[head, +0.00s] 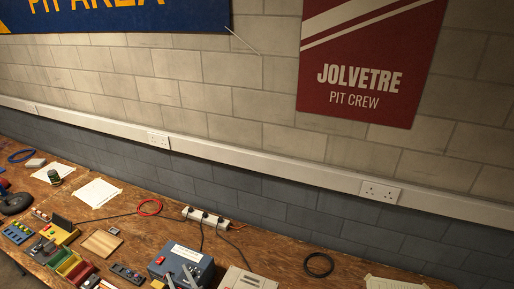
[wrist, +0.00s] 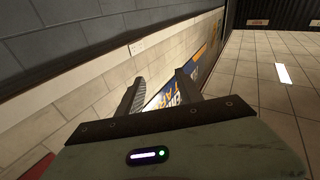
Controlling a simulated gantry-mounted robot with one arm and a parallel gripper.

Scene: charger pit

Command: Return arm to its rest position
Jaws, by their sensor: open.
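My gripper (wrist: 160,82) shows in the wrist view with its two dark ridged fingers apart and nothing between them. Beyond the fingers is the pale block wall (wrist: 75,110) and part of a blue banner with yellow letters (wrist: 207,58). No bench top shows in the wrist view. In the head view I cannot clearly make out my gripper. Two pale grey bars (head: 190,276) show against a blue box (head: 202,264) at the bottom edge; I cannot tell what they belong to.
The wrist view shows a tiled surface with a bright panel (wrist: 283,73).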

